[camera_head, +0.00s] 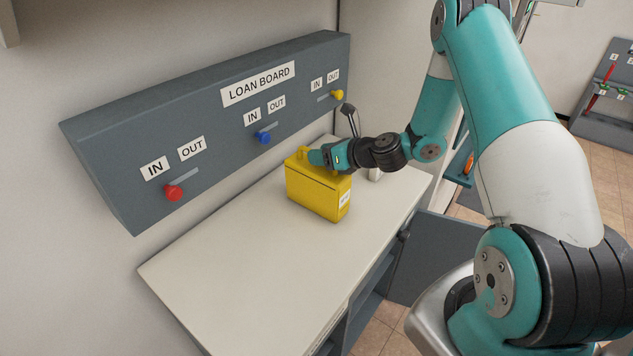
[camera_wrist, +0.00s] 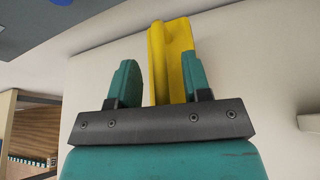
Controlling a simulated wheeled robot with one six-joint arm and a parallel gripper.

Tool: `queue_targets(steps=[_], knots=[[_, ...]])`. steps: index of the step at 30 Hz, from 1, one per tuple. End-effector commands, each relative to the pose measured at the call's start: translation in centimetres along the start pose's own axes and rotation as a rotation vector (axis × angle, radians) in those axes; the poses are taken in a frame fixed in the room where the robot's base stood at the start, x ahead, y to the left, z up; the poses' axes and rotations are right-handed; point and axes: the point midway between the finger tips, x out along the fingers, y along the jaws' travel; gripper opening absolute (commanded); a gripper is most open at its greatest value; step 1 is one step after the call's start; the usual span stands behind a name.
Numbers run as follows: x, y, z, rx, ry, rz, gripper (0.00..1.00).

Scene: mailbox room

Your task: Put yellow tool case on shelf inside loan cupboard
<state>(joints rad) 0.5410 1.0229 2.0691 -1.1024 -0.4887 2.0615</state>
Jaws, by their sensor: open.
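The yellow tool case (camera_head: 317,193) stands upright on the pale worktop, with a small white label on its side. My gripper (camera_head: 318,157) is at the top of the case. In the wrist view my gripper's two teal fingers (camera_wrist: 158,85) are spread apart, with a yellow part of the tool case (camera_wrist: 172,55) between and beyond them. The yellow part lies nearer the right finger, and a gap shows at the left finger. The loan cupboard (camera_head: 368,297) shows below the worktop, with a grey door (camera_head: 433,262) swung open. Most of its inside is hidden.
A grey loan board (camera_head: 230,115) on the wall behind the worktop (camera_head: 250,270) carries red (camera_head: 173,193), blue (camera_head: 264,137) and yellow (camera_head: 337,94) sliders. The worktop's near left part is bare. A grey tool rack (camera_head: 606,100) stands at the far right.

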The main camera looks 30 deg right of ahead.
Motion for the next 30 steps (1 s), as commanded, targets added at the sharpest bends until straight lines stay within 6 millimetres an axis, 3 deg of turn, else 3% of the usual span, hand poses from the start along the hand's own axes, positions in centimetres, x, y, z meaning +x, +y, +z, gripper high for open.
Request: queue_targets(steps=[6, 12, 30], knots=[[0.08, -0.03, -0.07, 0.001, 0.000, -0.001, 0.42], [0.06, -0.02, -0.06, 0.001, 0.000, 0.000, 0.00], [0.03, -0.05, -0.04, 0.001, 0.000, -0.001, 0.00]])
